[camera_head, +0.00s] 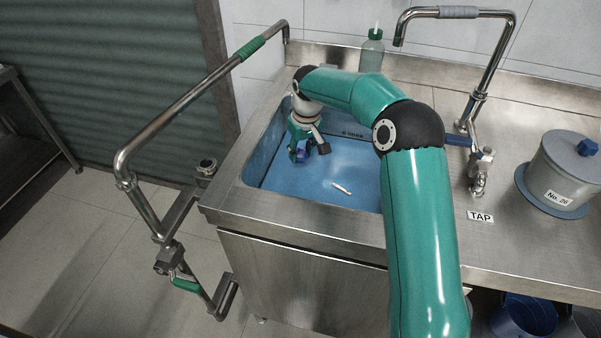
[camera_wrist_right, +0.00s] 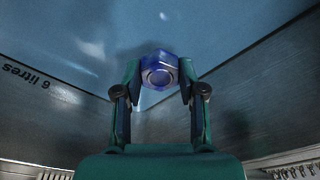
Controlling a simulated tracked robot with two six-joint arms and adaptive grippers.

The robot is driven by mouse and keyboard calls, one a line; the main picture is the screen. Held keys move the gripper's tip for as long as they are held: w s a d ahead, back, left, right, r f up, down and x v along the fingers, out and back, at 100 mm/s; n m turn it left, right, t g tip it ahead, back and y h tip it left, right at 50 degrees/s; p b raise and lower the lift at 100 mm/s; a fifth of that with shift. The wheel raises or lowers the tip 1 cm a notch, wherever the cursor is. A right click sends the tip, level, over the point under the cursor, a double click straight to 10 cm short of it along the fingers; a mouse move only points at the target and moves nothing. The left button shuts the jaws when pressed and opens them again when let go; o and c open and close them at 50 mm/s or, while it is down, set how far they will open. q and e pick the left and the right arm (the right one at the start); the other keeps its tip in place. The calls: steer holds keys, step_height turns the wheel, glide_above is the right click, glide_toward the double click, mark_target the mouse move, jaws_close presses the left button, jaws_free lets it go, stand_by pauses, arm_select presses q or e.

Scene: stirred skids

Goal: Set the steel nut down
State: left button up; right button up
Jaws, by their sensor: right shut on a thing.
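My right gripper (camera_head: 306,150) reaches down into the sink basin (camera_head: 300,178). In the right wrist view my right gripper (camera_wrist_right: 160,84) is shut on the steel nut (camera_wrist_right: 158,66), one finger on each side. The nut looks six-sided, with a round face toward the camera and a blue tint. In the head view only a small dark blue part shows at the fingertips. I cannot tell whether the nut touches the basin floor. My left gripper is not in view.
A small white stick-like thing (camera_head: 341,188) lies in the basin. The basin walls close in around my gripper. A tap (camera_head: 478,100) stands behind on the counter, with a lidded grey pot (camera_head: 560,170) at the right.

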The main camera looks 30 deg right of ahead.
mark_target(301, 176)
steer(key=shift+f, duration=3.65)
steer(key=o, duration=1.2)
steer(key=shift+f, duration=0.1)
steer(key=r, duration=0.4)
steer(key=s+r, duration=0.1)
steer(key=r, duration=0.3)
steer(key=s+r, duration=0.1)
steer(key=r, duration=0.3)
steer(key=shift+r, duration=0.15)
